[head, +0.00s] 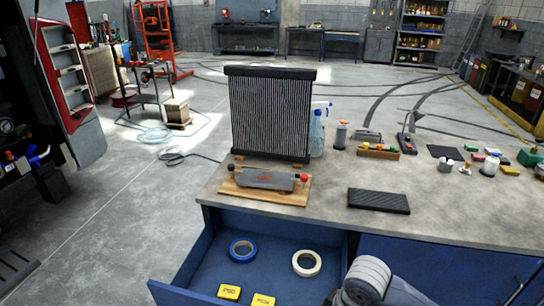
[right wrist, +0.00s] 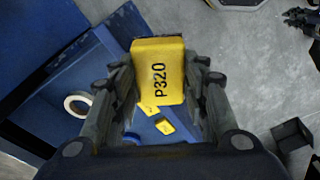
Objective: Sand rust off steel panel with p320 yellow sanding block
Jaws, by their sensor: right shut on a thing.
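A yellow sanding block marked P320 (right wrist: 158,72) is held between the fingers of my right gripper (right wrist: 158,85), which is shut on it above the open drawer. In the head view my right arm enters at the bottom edge, its fingers out of frame. A grey metal piece with a red mark (head: 266,179) lies on a wooden board (head: 228,188) at the bench front; I cannot tell if it is the steel panel. A dark pronged shape (right wrist: 301,18) at the right wrist view's top right looks like my left gripper; its opening is unclear.
The open blue drawer (head: 200,262) holds blue tape (head: 241,251), cream tape (head: 307,263) and two yellow blocks (head: 229,292). A finned radiator (head: 270,115) stands behind the board. A dark ribbed pad (head: 378,201) lies right. Bottles and tools fill the bench's back right.

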